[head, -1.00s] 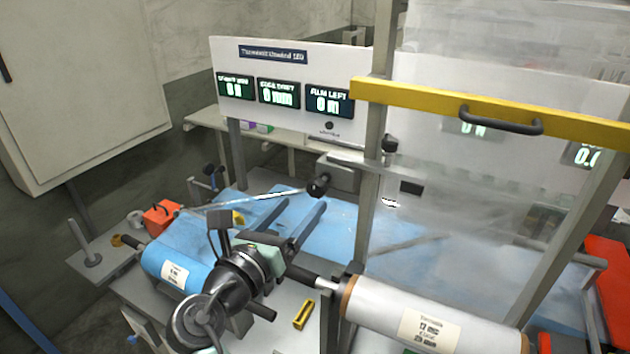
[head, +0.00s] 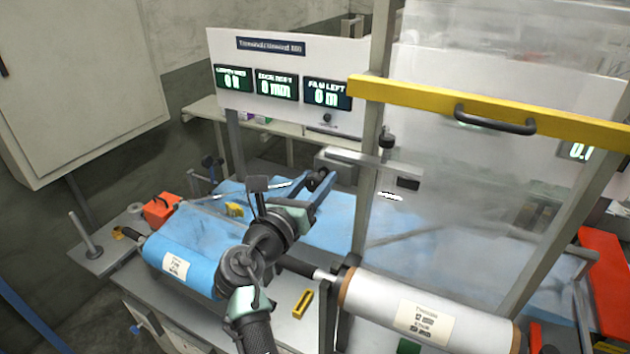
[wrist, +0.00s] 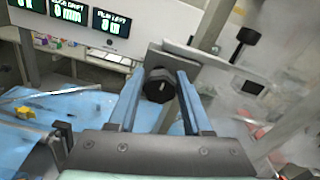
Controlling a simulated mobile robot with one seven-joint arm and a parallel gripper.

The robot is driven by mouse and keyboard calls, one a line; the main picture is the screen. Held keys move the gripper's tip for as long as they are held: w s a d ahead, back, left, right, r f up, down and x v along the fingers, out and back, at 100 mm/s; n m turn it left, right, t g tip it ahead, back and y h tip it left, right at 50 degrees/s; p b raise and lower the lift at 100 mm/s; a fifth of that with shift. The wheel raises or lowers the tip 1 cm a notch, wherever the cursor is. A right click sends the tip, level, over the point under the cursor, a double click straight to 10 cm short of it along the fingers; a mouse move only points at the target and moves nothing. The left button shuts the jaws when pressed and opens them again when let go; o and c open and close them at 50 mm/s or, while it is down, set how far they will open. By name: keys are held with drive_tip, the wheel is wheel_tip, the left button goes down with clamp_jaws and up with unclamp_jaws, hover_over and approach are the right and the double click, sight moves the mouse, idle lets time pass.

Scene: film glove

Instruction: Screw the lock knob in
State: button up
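The black round lock knob (head: 317,180) sits at the front end of a grey metal arm beside the guard frame. In the wrist view the knob (wrist: 159,85) faces me, between the far ends of my two blue fingers. My gripper (head: 321,187) is open, its fingers stretched toward the knob. In the wrist view my gripper (wrist: 163,72) has a finger on each side of the knob, with small gaps showing. I cannot tell how far the tips reach past its face. The thread behind the knob is hidden.
A second black knob (head: 387,141) stands up on the grey arm. The yellow guard bar (head: 420,98) and clear panel are to the right. A white film roll (head: 430,310) lies in front right, a blue roll (head: 185,262) at left. A yellow block (head: 303,303) lies on the bench.

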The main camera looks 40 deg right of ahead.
clamp_jaws()
drive_tip(key=shift+m, duration=0.3)
